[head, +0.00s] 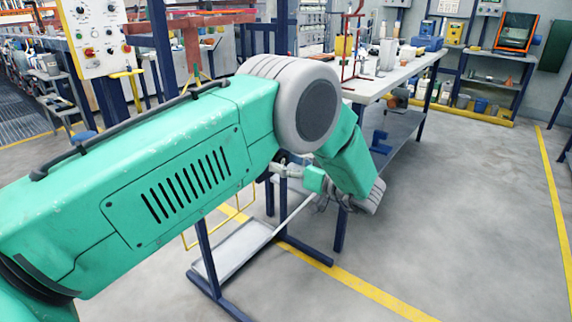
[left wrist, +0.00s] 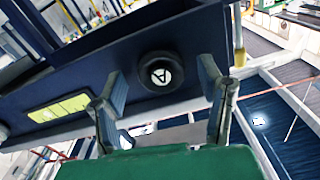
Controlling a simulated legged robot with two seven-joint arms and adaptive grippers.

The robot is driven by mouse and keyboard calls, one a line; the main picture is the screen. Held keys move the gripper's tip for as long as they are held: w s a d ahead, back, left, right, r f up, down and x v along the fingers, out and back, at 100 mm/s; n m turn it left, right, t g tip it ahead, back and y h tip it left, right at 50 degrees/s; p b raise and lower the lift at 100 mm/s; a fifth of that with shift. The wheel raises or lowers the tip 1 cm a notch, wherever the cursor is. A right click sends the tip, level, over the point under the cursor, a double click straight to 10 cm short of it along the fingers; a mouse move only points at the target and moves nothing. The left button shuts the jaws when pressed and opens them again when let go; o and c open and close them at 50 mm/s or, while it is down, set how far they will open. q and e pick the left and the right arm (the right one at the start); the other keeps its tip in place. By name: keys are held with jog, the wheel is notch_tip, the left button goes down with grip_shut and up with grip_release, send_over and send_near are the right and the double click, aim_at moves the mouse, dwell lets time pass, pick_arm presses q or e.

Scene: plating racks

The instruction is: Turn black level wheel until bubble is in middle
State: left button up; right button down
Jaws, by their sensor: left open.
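The black level wheel (left wrist: 160,73) is a round knob with a white centre mark, on a dark blue beam in the left wrist view. My left gripper (left wrist: 163,83) is open, with one finger on each side of the wheel in the picture. I cannot tell whether the fingers touch it. In the head view the left gripper (head: 287,170) is small beyond my teal arm, and the wheel is hidden there. My right gripper is not in view.
A dark blue stand with a pale lower shelf (head: 236,250) stands under my left arm. A long workbench (head: 400,80) with lab items runs behind it. A control panel (head: 97,38) is at upper left. The floor on the right is clear, with yellow lines.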

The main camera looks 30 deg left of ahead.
pick_arm(q)
jog(key=shift+d+r, duration=0.1)
jog(key=shift+d, duration=0.25)
jog(key=c, duration=1.1)
jog(key=shift+a, duration=0.2)
jog(key=shift+c, duration=0.3)
jog(key=shift+s+a, duration=0.1)
jog(key=shift+a, duration=0.05)
jog(key=shift+a, duration=0.15)
